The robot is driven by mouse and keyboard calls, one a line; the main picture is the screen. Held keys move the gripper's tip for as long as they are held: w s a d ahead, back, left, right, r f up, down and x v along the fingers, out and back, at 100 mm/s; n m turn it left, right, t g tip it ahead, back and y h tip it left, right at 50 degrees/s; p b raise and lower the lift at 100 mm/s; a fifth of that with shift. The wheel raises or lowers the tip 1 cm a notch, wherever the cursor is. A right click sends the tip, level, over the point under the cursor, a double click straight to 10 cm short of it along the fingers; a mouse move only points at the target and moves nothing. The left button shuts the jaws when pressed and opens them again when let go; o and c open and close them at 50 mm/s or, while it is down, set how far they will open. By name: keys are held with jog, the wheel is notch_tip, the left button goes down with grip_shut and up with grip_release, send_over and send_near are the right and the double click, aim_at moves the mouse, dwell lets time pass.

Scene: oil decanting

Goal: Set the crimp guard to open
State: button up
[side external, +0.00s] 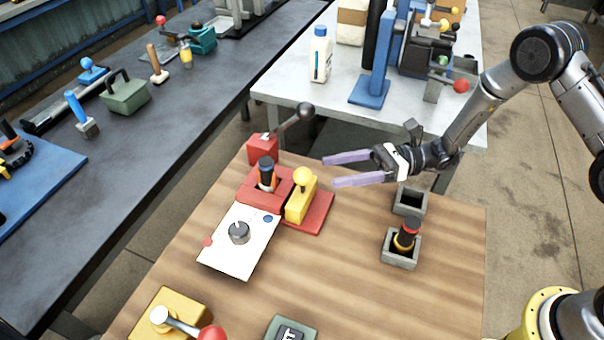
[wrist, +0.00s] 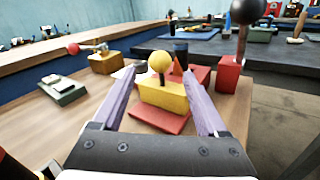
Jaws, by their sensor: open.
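The likely crimp guard is a yellow block with a round yellow knob (side external: 301,199), on a red base (side external: 318,217). A dark bottle with an orange band (side external: 266,174) stands in the red holder beside it. In the wrist view the yellow block (wrist: 163,97) and its knob appear between my fingers, farther out. My gripper (side external: 328,171) is open and empty, with lilac fingers, above and to the right of the block, apart from it. Its fingers also frame the wrist view (wrist: 158,76). The far side of the block is hidden.
A red box with a black-ball lever (side external: 264,148) stands behind the holder. A white panel with a grey knob (side external: 255,252) lies in front. A yellow box with a red-ball lever (side external: 160,303) stands front left.

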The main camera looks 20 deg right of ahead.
aim_at(302, 176)
jog(key=a, duration=0.2)
jog(key=w+a, duration=0.1)
jog(key=a, duration=0.4)
jog(key=shift+w+a, duration=0.3)
jog(key=shift+a, duration=0.05)
grip_shut()
dwell(1.0)
